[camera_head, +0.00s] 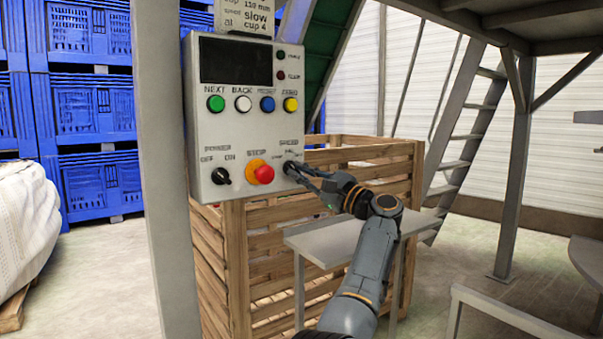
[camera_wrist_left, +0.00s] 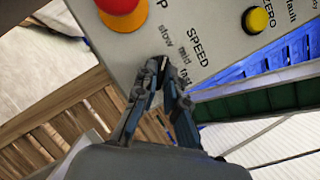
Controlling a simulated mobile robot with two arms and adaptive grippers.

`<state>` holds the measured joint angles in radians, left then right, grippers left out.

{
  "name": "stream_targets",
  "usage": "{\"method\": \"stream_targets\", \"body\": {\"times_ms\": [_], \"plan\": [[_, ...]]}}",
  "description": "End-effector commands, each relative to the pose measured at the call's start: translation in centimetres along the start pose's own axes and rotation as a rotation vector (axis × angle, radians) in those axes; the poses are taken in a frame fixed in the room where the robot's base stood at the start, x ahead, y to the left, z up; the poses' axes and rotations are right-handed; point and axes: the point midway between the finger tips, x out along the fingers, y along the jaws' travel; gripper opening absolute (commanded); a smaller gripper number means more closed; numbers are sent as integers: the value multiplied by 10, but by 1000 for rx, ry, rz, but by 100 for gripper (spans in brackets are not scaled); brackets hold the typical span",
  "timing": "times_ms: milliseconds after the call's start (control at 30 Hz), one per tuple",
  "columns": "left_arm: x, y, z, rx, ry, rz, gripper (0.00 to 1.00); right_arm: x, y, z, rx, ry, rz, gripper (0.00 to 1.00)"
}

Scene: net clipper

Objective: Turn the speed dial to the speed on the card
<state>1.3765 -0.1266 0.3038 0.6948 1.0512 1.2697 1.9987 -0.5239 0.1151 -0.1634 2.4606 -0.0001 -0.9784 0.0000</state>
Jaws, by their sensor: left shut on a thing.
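The speed dial (camera_head: 289,168) is a small dark knob at the lower right of the grey control panel (camera_head: 217,136). My left gripper (camera_head: 293,169) is shut on the dial. In the wrist view its two fingertips (camera_wrist_left: 164,68) meet beside the SPEED label (camera_wrist_left: 198,47), with slow, mid and fast printed close by. The fingers cover the dial there, so I cannot tell where it points. The card (camera_head: 247,17) sits on top of the panel, partly cut off by the frame; it reads "slow" and "cup 4". My right gripper is not in view.
Left of the dial are a red stop button (camera_head: 264,174) on a yellow base and a black power switch (camera_head: 221,176). Several coloured buttons run above. A wooden crate (camera_head: 262,240) stands behind the panel, with a small grey table (camera_head: 325,240) in front.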

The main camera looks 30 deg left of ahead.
Motion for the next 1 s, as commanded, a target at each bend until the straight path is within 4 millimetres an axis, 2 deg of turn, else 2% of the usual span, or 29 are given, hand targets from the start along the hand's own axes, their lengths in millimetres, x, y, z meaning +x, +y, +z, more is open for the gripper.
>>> {"method": "stream_targets", "body": {"times_ms": [167, 200, 300, 667, 767, 1000], "plan": [[0, 1, -1, -1, 3, 2, 0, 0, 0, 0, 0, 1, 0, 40], [0, 1, -1, -1, 3, 2, 16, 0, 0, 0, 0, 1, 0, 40], [0, 1, -1, 0, 3, 2, 33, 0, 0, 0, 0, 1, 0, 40], [-5, 0, -1, 0, 2, -1, 33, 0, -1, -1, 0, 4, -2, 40], [-17, -1, -1, -1, 3, -3, 33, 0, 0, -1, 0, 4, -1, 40], [-68, 0, -1, 0, 5, -3, 33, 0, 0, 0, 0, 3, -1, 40]]}}
